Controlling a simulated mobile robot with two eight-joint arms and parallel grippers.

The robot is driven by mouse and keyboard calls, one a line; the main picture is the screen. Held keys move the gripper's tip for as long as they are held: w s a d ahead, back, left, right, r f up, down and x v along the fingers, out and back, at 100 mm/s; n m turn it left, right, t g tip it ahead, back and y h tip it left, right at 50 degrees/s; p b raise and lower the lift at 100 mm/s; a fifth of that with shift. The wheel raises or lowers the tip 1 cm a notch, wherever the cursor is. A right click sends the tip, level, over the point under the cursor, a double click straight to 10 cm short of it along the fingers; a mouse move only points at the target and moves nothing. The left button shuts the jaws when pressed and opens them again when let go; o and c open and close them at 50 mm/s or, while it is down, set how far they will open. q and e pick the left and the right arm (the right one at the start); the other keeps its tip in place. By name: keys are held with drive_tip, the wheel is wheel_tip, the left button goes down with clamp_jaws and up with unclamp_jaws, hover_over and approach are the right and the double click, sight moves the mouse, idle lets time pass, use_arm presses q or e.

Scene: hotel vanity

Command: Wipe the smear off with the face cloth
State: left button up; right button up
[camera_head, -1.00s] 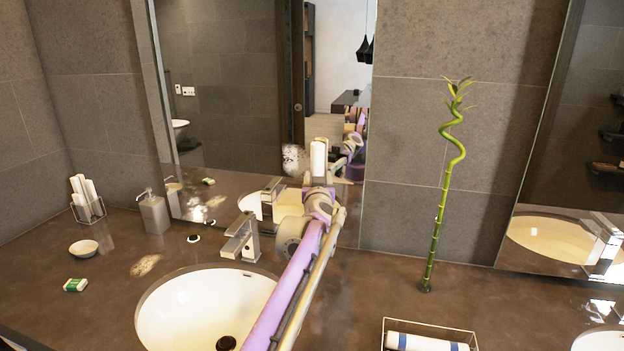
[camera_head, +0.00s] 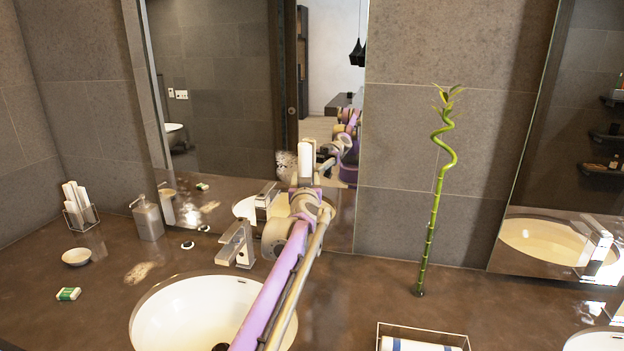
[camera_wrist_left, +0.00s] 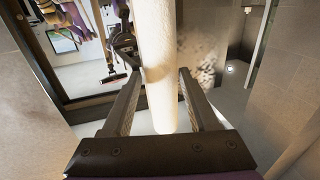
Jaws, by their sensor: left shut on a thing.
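The face cloth (camera_head: 305,160) is a white roll, held upright in front of the mirror (camera_head: 215,95). My left gripper (camera_head: 304,184) is shut on its lower part; in the left wrist view the white roll (camera_wrist_left: 159,60) stands between the two fingers (camera_wrist_left: 158,102). A whitish speckled smear (camera_head: 286,163) is on the mirror just left of the cloth. It also shows in the left wrist view (camera_wrist_left: 207,68), right of the roll. I cannot tell whether the cloth touches the glass. My right gripper is out of view.
A faucet (camera_head: 237,243) and a basin (camera_head: 185,310) lie below my left arm. A tall bamboo stem (camera_head: 429,240) stands to the right, behind a tray (camera_head: 425,325) with a rolled towel.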

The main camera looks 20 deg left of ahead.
use_arm(q)
drive_tip(key=shift+s+a+r+p, duration=0.1)
drive_tip(key=shift+a+p, duration=0.65)
drive_tip(key=shift+a, duration=1.2)
drive_tip(key=shift+a+p, duration=0.3)
drive_tip(key=shift+a, duration=0.45)
drive_tip(key=shift+a+p, duration=0.5)
drive_tip(key=shift+a, duration=0.1)
drive_tip(key=shift+s+a+p, duration=0.1)
drive_tip(key=shift+a+p, duration=0.3)
drive_tip(key=shift+a, duration=0.35)
